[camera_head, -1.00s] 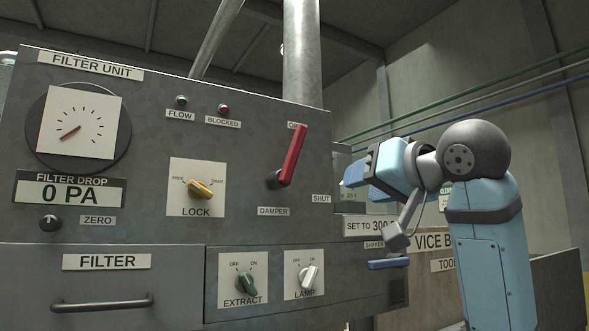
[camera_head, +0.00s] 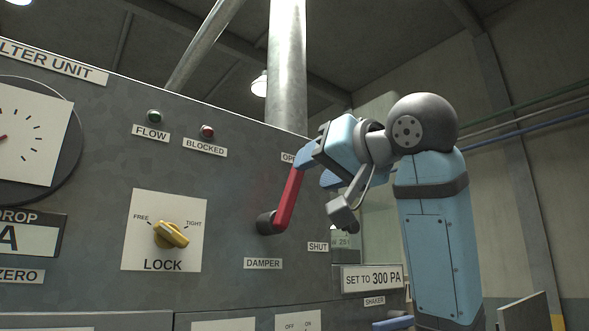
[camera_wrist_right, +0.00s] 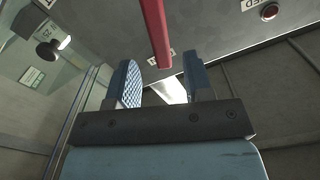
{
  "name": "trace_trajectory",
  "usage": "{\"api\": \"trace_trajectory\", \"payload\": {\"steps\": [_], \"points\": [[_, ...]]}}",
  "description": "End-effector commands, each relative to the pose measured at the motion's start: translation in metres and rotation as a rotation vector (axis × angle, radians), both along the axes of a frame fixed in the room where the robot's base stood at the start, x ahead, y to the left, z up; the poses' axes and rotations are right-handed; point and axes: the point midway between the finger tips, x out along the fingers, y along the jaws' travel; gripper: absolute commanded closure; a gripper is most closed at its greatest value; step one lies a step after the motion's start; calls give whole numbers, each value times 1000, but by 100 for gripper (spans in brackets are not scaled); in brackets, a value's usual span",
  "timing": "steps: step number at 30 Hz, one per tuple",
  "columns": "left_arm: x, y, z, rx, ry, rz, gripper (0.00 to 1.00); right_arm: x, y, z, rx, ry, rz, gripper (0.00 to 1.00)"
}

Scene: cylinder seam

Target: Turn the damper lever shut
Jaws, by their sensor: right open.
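The red damper lever (camera_head: 288,199) is on the grey filter unit panel. It points up and slightly right from its dark hub (camera_head: 267,222), towards the partly covered OPEN label; the SHUT label (camera_head: 318,246) is lower right. My right gripper (camera_head: 312,164) is at the lever's upper end and hides its tip in the head view. In the right wrist view, the open right gripper (camera_wrist_right: 163,82) has the red lever (camera_wrist_right: 155,30) just ahead of and between its two fingers. I cannot tell whether they touch. My left gripper is not in view.
The FLOW lamp (camera_head: 155,116) and the BLOCKED lamp (camera_head: 207,131) are above. A metal pipe (camera_head: 287,70) rises behind the panel. The panel between LOCK and lever is clear.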

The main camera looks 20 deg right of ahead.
Motion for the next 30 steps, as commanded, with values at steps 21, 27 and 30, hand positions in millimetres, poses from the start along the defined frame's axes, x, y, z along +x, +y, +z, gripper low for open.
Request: {"api": "trace_trajectory", "payload": {"steps": [21,27,30], "points": [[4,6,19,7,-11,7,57,56,20,0,0,-1,0,53],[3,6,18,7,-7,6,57,55,20,0,0,-1,0,95],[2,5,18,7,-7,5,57,55,20,0,0,-1,0,100]]}}
